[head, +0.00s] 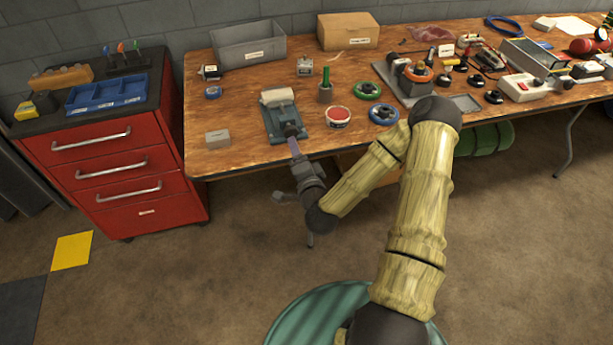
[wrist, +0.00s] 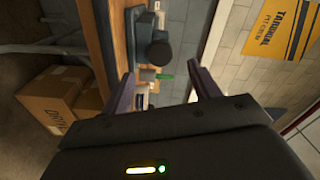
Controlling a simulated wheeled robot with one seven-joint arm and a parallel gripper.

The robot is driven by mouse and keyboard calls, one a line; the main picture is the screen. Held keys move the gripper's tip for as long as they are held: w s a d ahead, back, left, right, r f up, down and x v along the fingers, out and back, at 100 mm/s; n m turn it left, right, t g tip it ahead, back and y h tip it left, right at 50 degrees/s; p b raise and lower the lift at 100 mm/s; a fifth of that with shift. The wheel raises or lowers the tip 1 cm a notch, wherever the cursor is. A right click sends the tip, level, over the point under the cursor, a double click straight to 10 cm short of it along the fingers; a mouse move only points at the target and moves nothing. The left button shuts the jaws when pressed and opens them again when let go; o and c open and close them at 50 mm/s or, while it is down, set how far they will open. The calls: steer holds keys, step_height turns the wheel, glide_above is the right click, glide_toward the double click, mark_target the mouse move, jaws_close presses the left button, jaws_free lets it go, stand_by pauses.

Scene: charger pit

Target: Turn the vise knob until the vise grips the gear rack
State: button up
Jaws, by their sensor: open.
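The blue-grey vise (head: 283,122) stands near the front edge of the wooden workbench. A pale, rounded piece (head: 277,97) lies across its far end; I cannot tell whether this is the gear rack. My gripper (head: 291,133) points at the front of the vise and hides part of it. In the wrist view my gripper (wrist: 161,75) is open, its two dark fingers wide apart with nothing between them. A dark round knob (wrist: 158,53) shows ahead between and beyond the fingertips, apart from them. The jaw gap is not clear in either view.
On the bench (head: 240,165), a red-topped tub (head: 338,117), a green cylinder (head: 325,90) and blue (head: 384,114) and green rings stand right of the vise. A small grey block (head: 217,139) is to its left. A red drawer cabinet (head: 110,165) stands left.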

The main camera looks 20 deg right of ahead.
steer(key=s+p, duration=0.7)
steer(key=s, duration=0.1)
steer(key=shift+p, duration=0.3)
